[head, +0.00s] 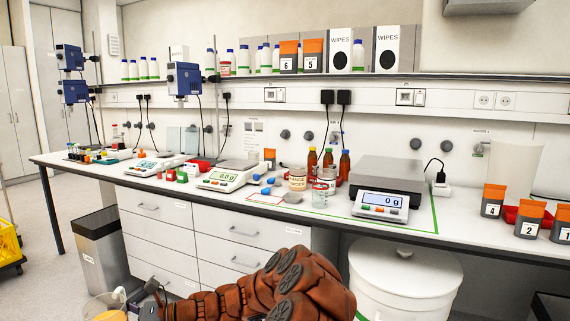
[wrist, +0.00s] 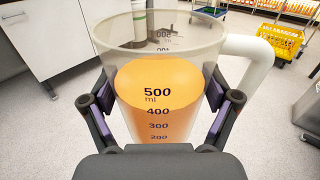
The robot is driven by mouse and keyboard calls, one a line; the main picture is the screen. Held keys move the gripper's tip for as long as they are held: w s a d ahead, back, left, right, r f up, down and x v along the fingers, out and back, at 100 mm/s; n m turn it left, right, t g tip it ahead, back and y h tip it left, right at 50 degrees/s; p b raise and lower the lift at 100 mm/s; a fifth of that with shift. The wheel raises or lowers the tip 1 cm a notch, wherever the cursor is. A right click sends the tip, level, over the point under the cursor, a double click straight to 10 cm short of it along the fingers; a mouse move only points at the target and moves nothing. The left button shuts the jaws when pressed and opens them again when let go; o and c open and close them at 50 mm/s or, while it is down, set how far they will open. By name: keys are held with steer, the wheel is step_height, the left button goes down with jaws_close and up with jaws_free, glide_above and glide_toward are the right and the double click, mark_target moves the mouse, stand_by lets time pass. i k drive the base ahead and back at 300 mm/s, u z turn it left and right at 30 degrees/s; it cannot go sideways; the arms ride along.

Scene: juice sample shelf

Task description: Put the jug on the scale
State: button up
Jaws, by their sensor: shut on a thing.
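The jug (wrist: 150,100) is clear with dark volume marks, a white handle at its right and orange juice up to about the 500 mark. My gripper (wrist: 160,98) is shut on its sides, one finger pad on each side. In the head view the jug (head: 97,306) shows at the bottom left, below bench height, with my gripper (head: 142,300) beside it. A large scale (head: 388,178) with a grey plate and a display reading 0 g stands on the right of the bench, its plate empty. A smaller white scale (head: 228,176) stands mid-bench.
Bottles (head: 328,160), a tub (head: 297,178) and a beaker (head: 320,196) stand left of the large scale. Numbered orange-topped containers (head: 530,220) are at its right. A white bin (head: 405,283) and drawers (head: 230,225) are under the bench. A shelf runs above.

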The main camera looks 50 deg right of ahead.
mark_target(393, 170)
steer(key=u, duration=0.1)
steer(key=i, duration=1.9)
steer(key=z, duration=2.75)
